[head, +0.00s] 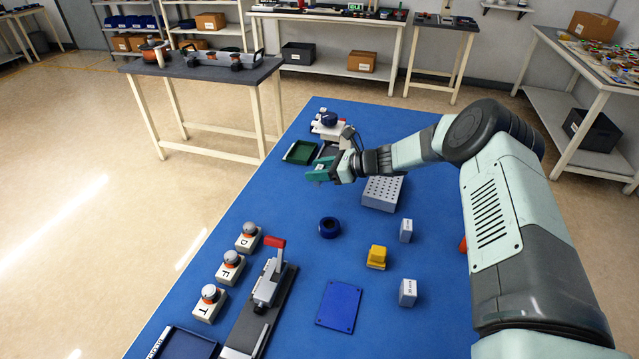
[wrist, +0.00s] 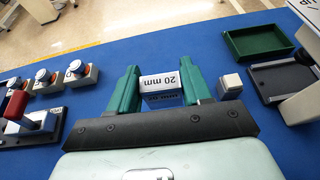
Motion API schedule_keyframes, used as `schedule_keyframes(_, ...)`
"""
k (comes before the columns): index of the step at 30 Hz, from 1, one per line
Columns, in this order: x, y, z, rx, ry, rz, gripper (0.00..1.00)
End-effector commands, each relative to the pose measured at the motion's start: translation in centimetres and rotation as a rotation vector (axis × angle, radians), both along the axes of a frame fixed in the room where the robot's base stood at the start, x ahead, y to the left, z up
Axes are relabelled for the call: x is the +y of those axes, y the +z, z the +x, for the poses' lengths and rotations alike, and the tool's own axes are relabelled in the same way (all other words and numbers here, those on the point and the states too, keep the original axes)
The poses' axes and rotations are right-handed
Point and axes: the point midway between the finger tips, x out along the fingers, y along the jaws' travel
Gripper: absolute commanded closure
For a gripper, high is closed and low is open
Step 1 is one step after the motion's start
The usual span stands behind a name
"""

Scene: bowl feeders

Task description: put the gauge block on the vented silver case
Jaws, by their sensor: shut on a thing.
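My gripper (head: 319,173) is shut on the gauge block (wrist: 161,82), a light block marked "20 mm" that sits between the two green fingers in the wrist view. In the head view the block is too small and hidden to make out at the fingers. The vented silver case (head: 381,195) is a grey box with rows of holes in its top, standing on the blue table to the right of and slightly nearer than my gripper. Its top looks bare. The case does not show clearly in the wrist view.
A green tray (head: 300,152) lies beyond my gripper. Lettered button boxes (head: 229,267) and a red-handled clamp (head: 269,285) stand left.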

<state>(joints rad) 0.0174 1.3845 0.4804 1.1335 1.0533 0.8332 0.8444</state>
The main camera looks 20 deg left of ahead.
Motion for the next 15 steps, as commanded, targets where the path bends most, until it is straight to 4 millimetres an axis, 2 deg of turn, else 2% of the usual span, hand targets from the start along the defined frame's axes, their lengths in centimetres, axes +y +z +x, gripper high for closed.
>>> schedule_keyframes(4,-0.5,2.1,0.6,-0.002,-0.028,0.006,0.84)
schedule_keyframes(8,-2.5,3.5,2.3,-0.004,-0.132,0.021,0.84)
schedule_keyframes(11,-5.3,4.6,4.4,-0.007,-0.262,0.032,0.84)
schedule_keyframes(15,-9.9,5.7,7.1,-0.01,-0.454,0.03,0.84)
